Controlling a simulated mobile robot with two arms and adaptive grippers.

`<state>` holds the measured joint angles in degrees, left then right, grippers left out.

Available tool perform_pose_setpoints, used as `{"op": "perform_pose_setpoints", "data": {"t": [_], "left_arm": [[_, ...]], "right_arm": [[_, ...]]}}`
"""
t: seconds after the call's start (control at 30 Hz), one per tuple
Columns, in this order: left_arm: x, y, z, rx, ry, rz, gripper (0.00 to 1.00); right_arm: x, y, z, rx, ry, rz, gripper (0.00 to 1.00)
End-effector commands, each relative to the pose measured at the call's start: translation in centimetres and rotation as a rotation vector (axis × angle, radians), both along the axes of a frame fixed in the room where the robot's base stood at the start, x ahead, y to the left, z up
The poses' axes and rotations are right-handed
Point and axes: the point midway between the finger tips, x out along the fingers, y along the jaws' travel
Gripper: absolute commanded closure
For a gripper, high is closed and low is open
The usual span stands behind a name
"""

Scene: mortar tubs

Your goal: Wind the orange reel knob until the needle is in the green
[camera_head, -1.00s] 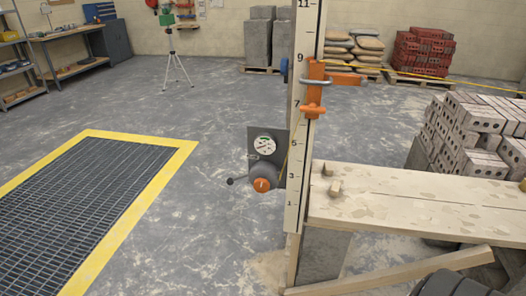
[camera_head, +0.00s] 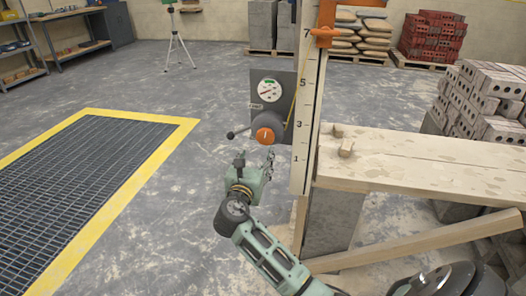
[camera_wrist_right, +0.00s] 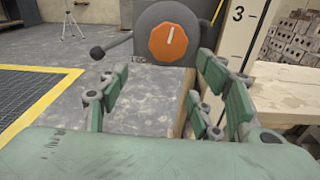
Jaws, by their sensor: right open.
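The orange reel knob (camera_head: 265,135) sits on the front of a grey reel (camera_head: 271,125) fixed beside the white numbered post (camera_head: 306,110). In the right wrist view the knob (camera_wrist_right: 169,43) has a pale line near upright. A round gauge (camera_head: 271,90) with a white face and a green band is above it; its needle is too small to read. My right gripper (camera_head: 256,159) is open and empty, just below and in front of the knob, apart from it. Its spread fingers (camera_wrist_right: 165,100) show in the right wrist view. My left gripper is not in view.
A crank lever with a dark ball (camera_head: 230,135) sticks out left of the reel. A plank bench (camera_head: 420,165) with small wood blocks (camera_head: 346,149) stands right of the post. A yellow-edged floor grate (camera_head: 90,180) lies left.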

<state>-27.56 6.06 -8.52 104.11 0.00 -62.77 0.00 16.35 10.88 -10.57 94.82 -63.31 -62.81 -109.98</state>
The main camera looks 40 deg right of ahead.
Motion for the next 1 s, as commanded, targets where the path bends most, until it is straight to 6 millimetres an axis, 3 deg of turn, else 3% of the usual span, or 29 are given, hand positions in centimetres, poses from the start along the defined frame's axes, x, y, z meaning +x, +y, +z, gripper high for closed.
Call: {"op": "perform_pose_setpoints", "data": {"t": [0.13, 0.6, 1.0], "left_arm": [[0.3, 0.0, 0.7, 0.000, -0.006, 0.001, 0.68], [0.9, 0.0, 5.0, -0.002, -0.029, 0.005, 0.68], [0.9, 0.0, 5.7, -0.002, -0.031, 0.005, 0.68]], "right_arm": [[-0.1, -0.8, 1.9, -0.055, 0.001, -0.026, 0.41], [4.2, -5.7, 1.8, -0.054, 0.003, -0.024, 0.41], [4.7, -6.3, 1.8, -0.051, 0.003, -0.022, 0.43]]}}
